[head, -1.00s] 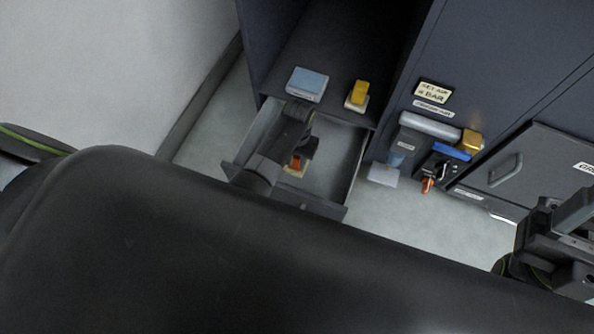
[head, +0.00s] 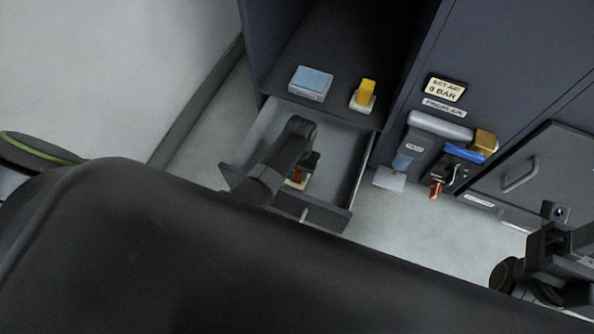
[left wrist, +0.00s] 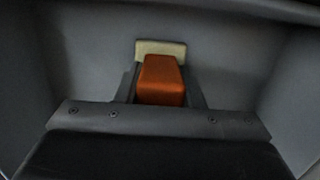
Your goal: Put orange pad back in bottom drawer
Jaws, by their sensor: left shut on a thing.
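The orange pad (left wrist: 161,80) is an orange block on a pale cream base (left wrist: 150,47); the left wrist view shows it between my left gripper's fingers (left wrist: 160,88). In the head view the pad (head: 298,177) shows partly, beside my left gripper (head: 300,170), inside the open bottom drawer (head: 345,150). My left gripper is shut on the pad. Whether the base touches the drawer floor I cannot tell. My right gripper (head: 560,235) is at the right edge of the head view, away from the drawer; its fingers are not clear.
A blue-topped box (head: 311,83) and a yellow block on a pale base (head: 365,95) stand on the cabinet shelf above the drawer. To the right are a grey cylinder (head: 440,126), a blue part (head: 463,153) and an orange-tipped part (head: 436,188). The drawer's right side is clear.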

